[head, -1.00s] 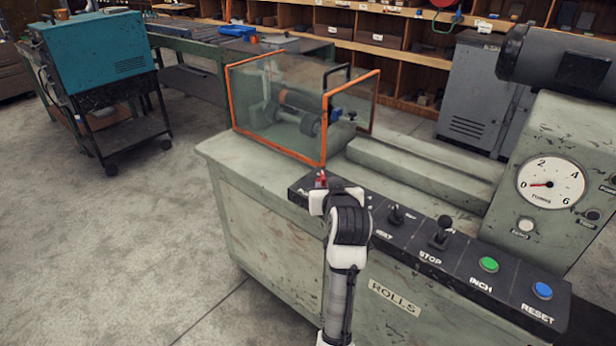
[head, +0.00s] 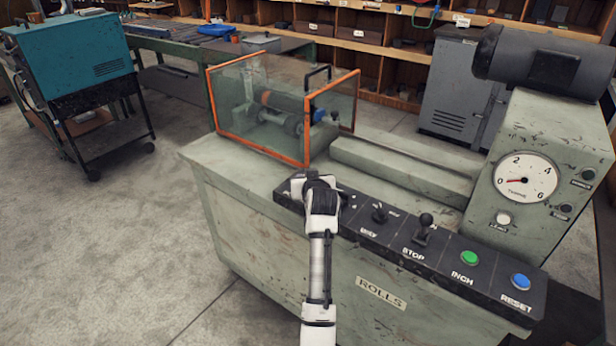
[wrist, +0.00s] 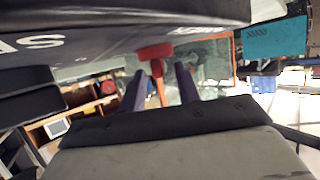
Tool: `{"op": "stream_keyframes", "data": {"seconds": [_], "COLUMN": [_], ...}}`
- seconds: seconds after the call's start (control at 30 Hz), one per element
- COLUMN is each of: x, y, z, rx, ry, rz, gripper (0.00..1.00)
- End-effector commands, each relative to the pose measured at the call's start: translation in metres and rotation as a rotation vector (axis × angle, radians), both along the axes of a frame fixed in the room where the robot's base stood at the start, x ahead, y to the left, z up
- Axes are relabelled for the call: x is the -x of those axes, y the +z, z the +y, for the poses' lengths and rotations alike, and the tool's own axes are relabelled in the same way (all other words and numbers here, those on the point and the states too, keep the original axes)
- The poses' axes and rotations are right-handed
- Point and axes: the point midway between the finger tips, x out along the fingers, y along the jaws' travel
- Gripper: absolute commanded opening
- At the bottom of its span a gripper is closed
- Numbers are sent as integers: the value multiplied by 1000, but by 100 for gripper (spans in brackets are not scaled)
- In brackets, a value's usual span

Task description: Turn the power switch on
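The red switch (wrist: 155,53) shows in the wrist view as a red bar with a short stem, against the dark panel. In the head view my gripper hides it, at the left end of the black control panel (head: 390,242). My gripper (head: 318,190) is over that left end, its fingers hidden there. In the wrist view the two dark fingers of my gripper (wrist: 160,76) are apart, one on each side of the red stem. I see gaps beside the stem and cannot tell whether either finger touches it.
A black lever (head: 380,213), a second lever (head: 424,228), a green button (head: 470,258) and a blue button (head: 521,282) line the panel to the right. A clear guard box with orange edges (head: 262,152) stands behind. Open floor (head: 110,250) lies left.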

Motion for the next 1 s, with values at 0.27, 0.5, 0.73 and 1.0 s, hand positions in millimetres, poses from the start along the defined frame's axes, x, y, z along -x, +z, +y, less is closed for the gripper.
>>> {"op": "stream_keyframes", "data": {"seconds": [0.27, 0.5, 0.73, 1.0], "x": [-3, -3, -3, -3], "y": [-2, -2, -2, -1], "z": [1, 1, 0, 2], "rx": [0, 0, 0, 0], "ry": [0, 0, 0, -42], "rz": [0, 0, 0, 1], "gripper": [33, 12, 0, 0]}}
